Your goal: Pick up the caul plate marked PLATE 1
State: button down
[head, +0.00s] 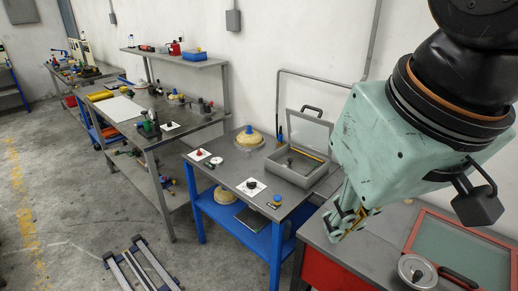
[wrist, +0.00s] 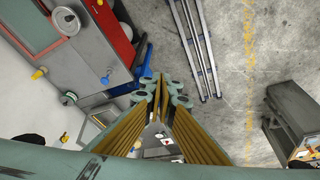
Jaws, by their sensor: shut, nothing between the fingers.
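My gripper (head: 343,226) hangs in front of the wall, over the near right bench in the head view. Its yellow-padded fingers meet at the tips in the wrist view (wrist: 161,84), with nothing between them. No marking PLATE 1 is legible in either view. On the middle bench, a white square with a black knob (head: 251,187) and a white square with a red knob (head: 199,155) lie flat, apart from my gripper. I cannot tell whether either is the caul plate.
The middle bench (head: 228,172) also carries an open grey box (head: 297,168) with a raised lid and a cream dome (head: 249,139). A round metal pot (head: 416,271) and a red-framed panel (head: 462,248) are on the near right bench. Rails (head: 142,265) lie on the floor.

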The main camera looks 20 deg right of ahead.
dwell(0.4)
grip_release()
dwell(0.9)
